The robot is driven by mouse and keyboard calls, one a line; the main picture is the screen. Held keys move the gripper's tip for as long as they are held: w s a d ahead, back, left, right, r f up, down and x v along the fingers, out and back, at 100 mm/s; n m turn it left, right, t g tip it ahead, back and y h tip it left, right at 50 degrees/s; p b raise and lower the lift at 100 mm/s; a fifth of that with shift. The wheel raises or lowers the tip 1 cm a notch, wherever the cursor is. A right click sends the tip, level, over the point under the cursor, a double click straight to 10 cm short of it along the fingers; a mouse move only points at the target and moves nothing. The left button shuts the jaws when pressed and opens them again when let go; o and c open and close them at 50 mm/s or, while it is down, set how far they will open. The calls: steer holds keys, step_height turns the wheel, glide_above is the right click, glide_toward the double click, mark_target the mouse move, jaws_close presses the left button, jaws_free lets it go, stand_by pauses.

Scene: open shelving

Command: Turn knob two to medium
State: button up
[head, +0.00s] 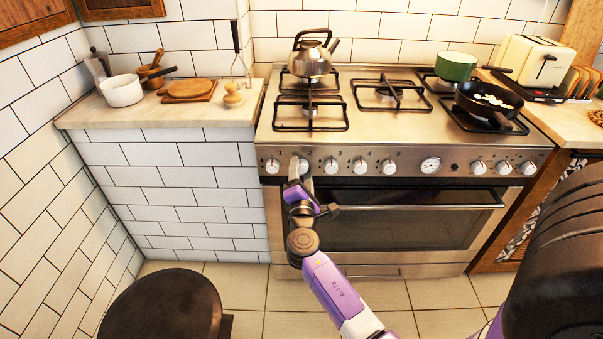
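The silver stove has a front panel (450,158) with a row of round silver knobs and a dial. Printed numbers sit by the knobs on the left. Knob one (272,165) is at the far left, clear of my gripper. Knob two (304,165) is just right of it and mostly hidden by my gripper. My gripper (299,168) reaches up to the panel at knob two, its fingertips at or very near the knob. I cannot tell whether they grip it. The knob's pointer setting is too small and covered to read. Knob three (331,166) stands free to the right.
The oven door handle (420,207) sticks out below the panel, close to my wrist. A kettle (311,58), green pot (456,66) and frying pan (488,100) stand on the hob. A round dark stool (165,305) stands on the floor at left.

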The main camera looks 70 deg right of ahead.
steer(key=shift+a, duration=0.1)
steer(key=v, duration=0.7)
steer(key=shift+a, duration=0.3)
steer(key=shift+s, duration=0.15)
